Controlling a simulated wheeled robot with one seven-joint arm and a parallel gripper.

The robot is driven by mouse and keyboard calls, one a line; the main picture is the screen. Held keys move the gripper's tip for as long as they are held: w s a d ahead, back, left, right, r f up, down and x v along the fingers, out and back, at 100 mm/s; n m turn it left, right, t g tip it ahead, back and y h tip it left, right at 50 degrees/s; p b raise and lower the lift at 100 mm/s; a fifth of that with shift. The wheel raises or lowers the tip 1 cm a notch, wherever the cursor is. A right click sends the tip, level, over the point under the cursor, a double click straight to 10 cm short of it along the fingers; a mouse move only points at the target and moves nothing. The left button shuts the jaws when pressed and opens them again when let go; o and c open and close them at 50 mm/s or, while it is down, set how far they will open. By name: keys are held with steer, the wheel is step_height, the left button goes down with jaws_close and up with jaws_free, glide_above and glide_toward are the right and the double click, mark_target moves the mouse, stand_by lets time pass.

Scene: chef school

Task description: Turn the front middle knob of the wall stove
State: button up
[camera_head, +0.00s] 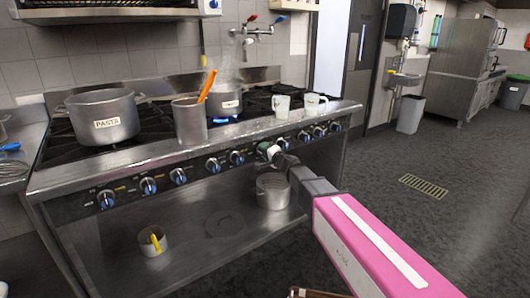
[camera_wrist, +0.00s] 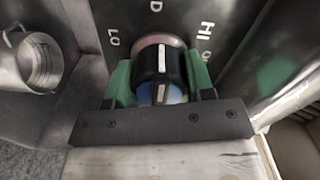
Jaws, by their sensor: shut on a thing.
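The wall stove (camera_head: 150,155) stands along the wall at the left and centre, with a row of black and blue knobs on its front panel. My gripper (camera_head: 268,151) reaches one knob right of the row's middle and mostly hides it there. In the wrist view, the green fingers of my gripper (camera_wrist: 163,85) are closed on both sides of this stove knob (camera_wrist: 161,66). The knob is black with a blue front and a white line that points nearly straight up in the picture. The marks LO and HI show on the panel behind it.
Two mugs (camera_head: 281,106) (camera_head: 315,103) stand near the front edge. A pot (camera_head: 272,193) sits on the lower shelf.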

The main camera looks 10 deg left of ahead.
steer(key=m, duration=0.4)
steer(key=shift+f+m, duration=0.1)
steer(key=shift+m, duration=0.2)
steer(key=m, duration=0.4)
steer(key=shift+m, duration=0.3)
steer(key=m, duration=0.4)
steer(key=shift+f+m, duration=0.1)
steer(key=shift+m, duration=0.2)
steer(key=shift+s+m, duration=0.1)
steer(key=shift+m, duration=2.1)
steer(key=o, duration=0.9)
